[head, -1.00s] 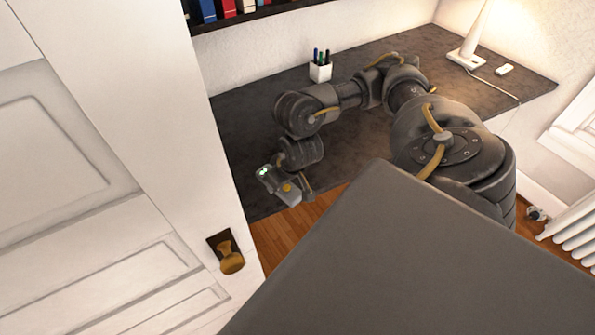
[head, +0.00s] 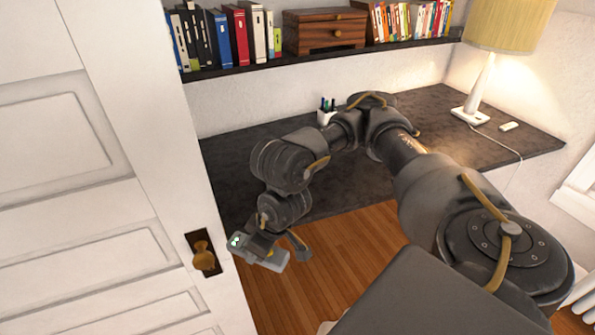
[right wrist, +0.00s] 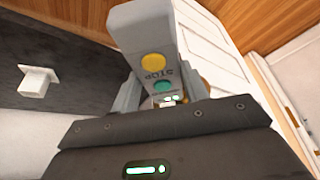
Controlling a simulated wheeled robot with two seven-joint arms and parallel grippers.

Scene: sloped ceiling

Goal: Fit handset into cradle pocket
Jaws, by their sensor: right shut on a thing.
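The handset is a pale grey bar with a yellow and a green button, seen close up in the right wrist view (right wrist: 150,40). My right gripper (head: 268,250) is shut on it, with a finger on each side. In the head view the handset (head: 274,260) sticks out of the jaws, in front of the desk's near edge and above the wooden floor. It is close to the door in the picture. My left gripper is not in view.
A white door with a brass knob (head: 204,255) stands at left. The dark desk (head: 440,165) holds a pen cup (head: 326,117) and a lamp (head: 478,95). A book shelf (head: 350,52) hangs above. A small white block (right wrist: 38,80) shows in the wrist view.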

